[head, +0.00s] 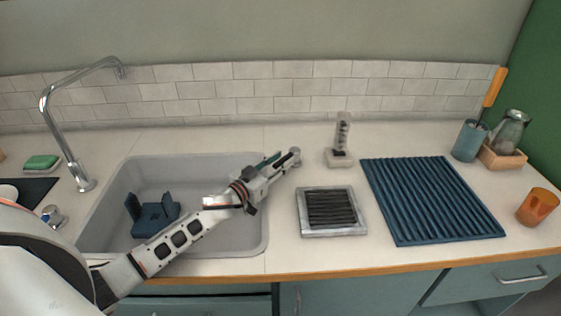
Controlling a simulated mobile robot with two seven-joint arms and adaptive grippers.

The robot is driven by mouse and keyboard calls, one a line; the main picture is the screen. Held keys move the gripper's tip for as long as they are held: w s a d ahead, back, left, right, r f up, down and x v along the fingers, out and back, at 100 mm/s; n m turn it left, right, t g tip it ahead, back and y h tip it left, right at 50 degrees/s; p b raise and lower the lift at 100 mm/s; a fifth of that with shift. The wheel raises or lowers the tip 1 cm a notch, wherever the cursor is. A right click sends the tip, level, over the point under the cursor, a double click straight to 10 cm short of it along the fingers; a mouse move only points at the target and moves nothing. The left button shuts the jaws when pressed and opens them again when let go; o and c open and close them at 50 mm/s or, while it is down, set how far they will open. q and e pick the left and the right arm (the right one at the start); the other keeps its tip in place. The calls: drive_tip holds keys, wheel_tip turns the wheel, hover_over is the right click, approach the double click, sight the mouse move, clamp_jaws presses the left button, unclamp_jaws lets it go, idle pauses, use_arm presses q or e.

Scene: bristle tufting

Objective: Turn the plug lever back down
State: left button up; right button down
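My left gripper (279,161) reaches from the lower left over the right rim of the grey sink (120,195). Its fingertips are close to a small round metal knob (295,152) on the counter just right of the sink, which looks like the plug lever. The rest of the lever is too small and too covered by the gripper to make out its angle. I cannot tell whether the fingers touch it, or whether they are open or shut. My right gripper is not in view.
A blue holder (155,217) sits in the sink, below my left arm. A chrome tap (50,120) stands behind it at left. Right of the sink are a framed dark-slatted tray (304,222), a clear upright stand (342,140), a blue ribbed mat (430,195) and an orange cup (538,206).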

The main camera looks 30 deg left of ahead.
use_arm(q)
drive_tip(key=v, duration=1.2)
drive_tip(key=shift+r, duration=0.1)
